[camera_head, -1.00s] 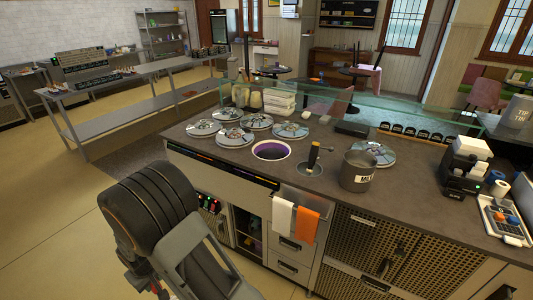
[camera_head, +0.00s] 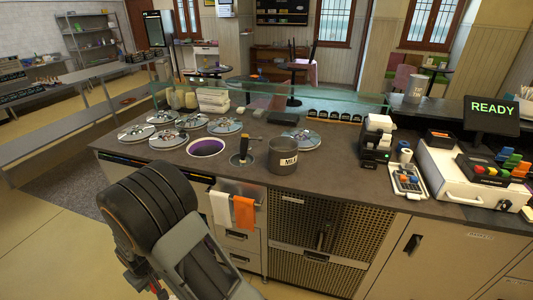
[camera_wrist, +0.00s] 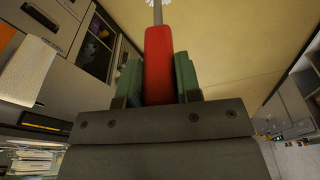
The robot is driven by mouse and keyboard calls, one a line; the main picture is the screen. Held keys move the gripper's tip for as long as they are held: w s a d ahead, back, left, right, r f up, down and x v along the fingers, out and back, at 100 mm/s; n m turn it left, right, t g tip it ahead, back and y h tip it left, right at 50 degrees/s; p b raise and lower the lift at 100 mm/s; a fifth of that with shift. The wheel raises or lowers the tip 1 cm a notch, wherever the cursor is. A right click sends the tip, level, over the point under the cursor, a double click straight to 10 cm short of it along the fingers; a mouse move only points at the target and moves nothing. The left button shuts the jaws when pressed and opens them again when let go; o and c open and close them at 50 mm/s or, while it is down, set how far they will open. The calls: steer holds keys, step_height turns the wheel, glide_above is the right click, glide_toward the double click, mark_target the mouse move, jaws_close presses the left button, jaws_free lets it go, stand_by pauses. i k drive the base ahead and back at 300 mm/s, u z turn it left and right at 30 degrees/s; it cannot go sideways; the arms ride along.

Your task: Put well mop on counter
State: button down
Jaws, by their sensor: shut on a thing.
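The well mop (camera_wrist: 159,62) shows in the wrist view as a thick red handle with a thin pale shaft and a white bristly head cut off at the top edge. My gripper (camera_wrist: 158,80) is shut on the red handle, its green pads on either side. Tan floor lies behind the mop, beside the cabinet fronts. The counter (camera_head: 345,182) shows in the head view with a dark grey top. My arm stands in front of it, lower left; the mop cannot be clearly made out there.
On the counter are several round metal lids (camera_head: 225,125), an open purple well (camera_head: 206,147), a well with a dark-handled tool (camera_head: 243,150), a grey pot (camera_head: 283,156) and a till (camera_head: 467,170). Towels (camera_head: 243,212) hang in front. Bare top lies right of the pot.

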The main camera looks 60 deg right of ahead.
mark_target(308, 167)
steer(key=z, duration=1.9)
